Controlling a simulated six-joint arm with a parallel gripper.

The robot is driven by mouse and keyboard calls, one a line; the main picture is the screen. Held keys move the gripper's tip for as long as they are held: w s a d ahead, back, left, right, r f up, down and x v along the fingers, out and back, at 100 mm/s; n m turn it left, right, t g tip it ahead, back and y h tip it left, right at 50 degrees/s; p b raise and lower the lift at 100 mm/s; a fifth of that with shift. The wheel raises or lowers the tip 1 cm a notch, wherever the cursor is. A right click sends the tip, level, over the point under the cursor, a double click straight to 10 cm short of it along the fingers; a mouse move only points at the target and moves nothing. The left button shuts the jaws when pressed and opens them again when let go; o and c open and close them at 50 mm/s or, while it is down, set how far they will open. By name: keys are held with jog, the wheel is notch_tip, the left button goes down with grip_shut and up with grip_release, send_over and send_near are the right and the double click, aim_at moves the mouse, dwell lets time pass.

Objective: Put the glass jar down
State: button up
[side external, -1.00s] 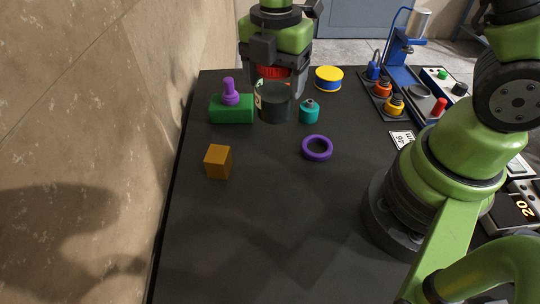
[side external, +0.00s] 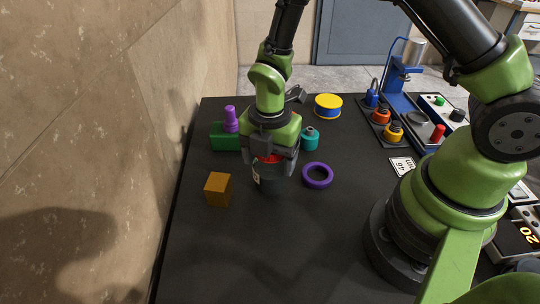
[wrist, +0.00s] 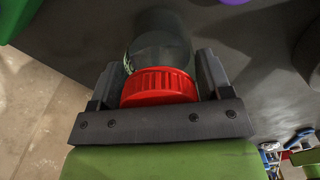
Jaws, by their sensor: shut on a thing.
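The glass jar (side external: 268,184) has a dark, see-through body and a red lid, with a small pale label on its side. My gripper (side external: 271,160) is shut on it near the lid, reaching down from above. In the wrist view the red lid (wrist: 160,86) sits between the two fingers and the glass body (wrist: 160,48) extends beyond it. The jar looks upright, low over the dark table (side external: 290,245) or on it; I cannot tell whether its base touches.
An orange block (side external: 218,189) stands close left of the jar, and a purple ring (side external: 317,176) lies close right. Behind are a green block (side external: 224,138) with a purple piece, a teal bottle (side external: 310,140) and a yellow-topped tin (side external: 328,106). The table in front is clear.

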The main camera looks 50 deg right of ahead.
jog(key=o, duration=1.1)
jog(key=shift+f, duration=0.1)
jog(key=shift+o, duration=0.2)
notch_tip(320, 180, up, 12)
jog(key=shift+f, duration=0.2)
jog(key=shift+s+r, duration=0.1)
jog(key=shift+r, duration=0.55)
jog(key=s+d+r+m+t+y, duration=0.2)
jog(key=s+r+m+t, duration=0.5)
jog(key=m, duration=1.9)
jog(key=shift+s+f+v, duration=0.5)
jog(key=shift+s+v, duration=0.25)
jog(key=shift+v, duration=3.55)
